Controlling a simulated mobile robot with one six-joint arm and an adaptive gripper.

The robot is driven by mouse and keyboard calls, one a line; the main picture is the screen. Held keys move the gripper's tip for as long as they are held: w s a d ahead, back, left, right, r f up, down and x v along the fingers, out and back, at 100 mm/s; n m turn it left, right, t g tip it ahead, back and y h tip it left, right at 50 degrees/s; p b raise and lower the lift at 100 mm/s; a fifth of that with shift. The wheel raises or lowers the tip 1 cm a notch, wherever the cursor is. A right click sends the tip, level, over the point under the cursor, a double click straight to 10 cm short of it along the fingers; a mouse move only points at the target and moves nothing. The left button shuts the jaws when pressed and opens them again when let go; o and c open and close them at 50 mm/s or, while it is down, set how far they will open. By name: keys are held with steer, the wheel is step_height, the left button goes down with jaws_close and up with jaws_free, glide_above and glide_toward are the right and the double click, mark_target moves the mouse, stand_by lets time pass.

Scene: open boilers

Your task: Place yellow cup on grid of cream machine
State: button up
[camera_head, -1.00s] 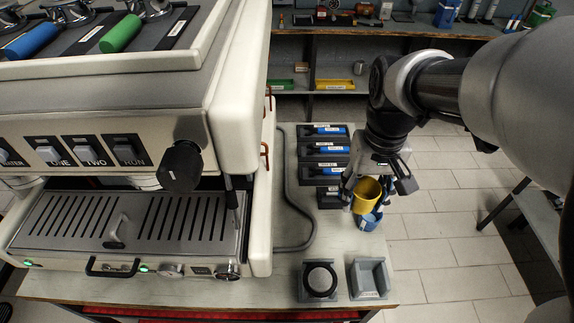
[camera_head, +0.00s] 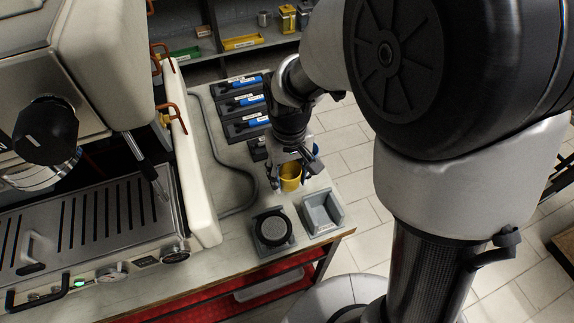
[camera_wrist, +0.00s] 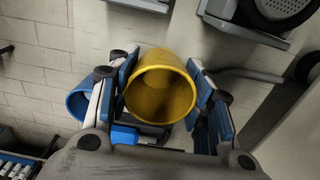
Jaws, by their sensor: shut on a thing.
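The yellow cup (camera_head: 290,177) is in my gripper (camera_head: 292,176), above the counter to the right of the cream machine. In the wrist view the yellow cup (camera_wrist: 160,88) sits between the blue finger pads of my gripper (camera_wrist: 163,92), its open mouth toward the camera. The cream machine (camera_head: 190,150) stands at the left, with its slotted metal grid (camera_head: 90,222) low at its front. My gripper is apart from the grid, to its right. A blue cup (camera_wrist: 78,100) shows beside the left finger in the wrist view and is mostly hidden in the head view.
A grey holder with a round black tamper (camera_head: 273,228) and an empty grey open box (camera_head: 322,212) stand at the counter's front right. Blue-handled tools (camera_head: 245,103) lie in dark trays behind. A steam wand (camera_head: 145,165) hangs over the grid's right end. A grey hose (camera_head: 222,165) runs along the machine.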

mark_target(288, 184)
steer(key=shift+f+b, duration=0.6)
steer(key=shift+f, duration=1.35)
steer(key=shift+f, duration=0.1)
steer(key=o, duration=1.1)
steer(key=shift+o, duration=0.2)
